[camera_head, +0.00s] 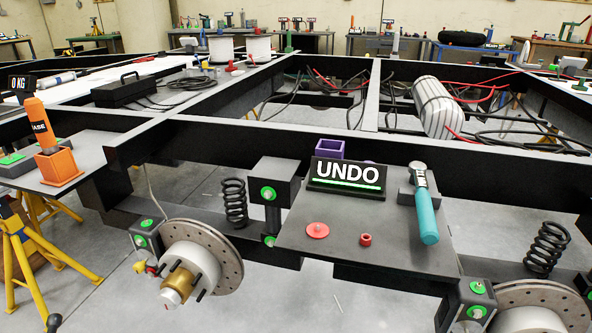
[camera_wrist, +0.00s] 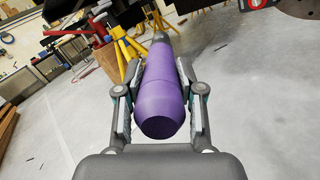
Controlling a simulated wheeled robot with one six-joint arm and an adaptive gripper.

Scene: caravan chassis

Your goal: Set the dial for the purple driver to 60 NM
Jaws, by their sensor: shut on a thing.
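My gripper (camera_wrist: 160,76) is shut on the purple driver (camera_wrist: 165,88) in the wrist view. The driver's thick rounded end points toward the camera, and its far end is dark grey. An empty-looking purple holder (camera_head: 330,147) stands behind the UNDO sign in the head view. My gripper and the purple driver do not show in the head view. No dial or torque reading for the driver can be made out in either view.
A grey plate (camera_head: 300,256) bears the UNDO sign (camera_head: 346,178), a red disc (camera_head: 317,231), a red ring (camera_head: 365,240) and a teal driver (camera_head: 427,215). An orange driver (camera_head: 40,124) stands in an orange holder (camera_head: 58,168). Yellow stands (camera_wrist: 130,47) show beyond the driver.

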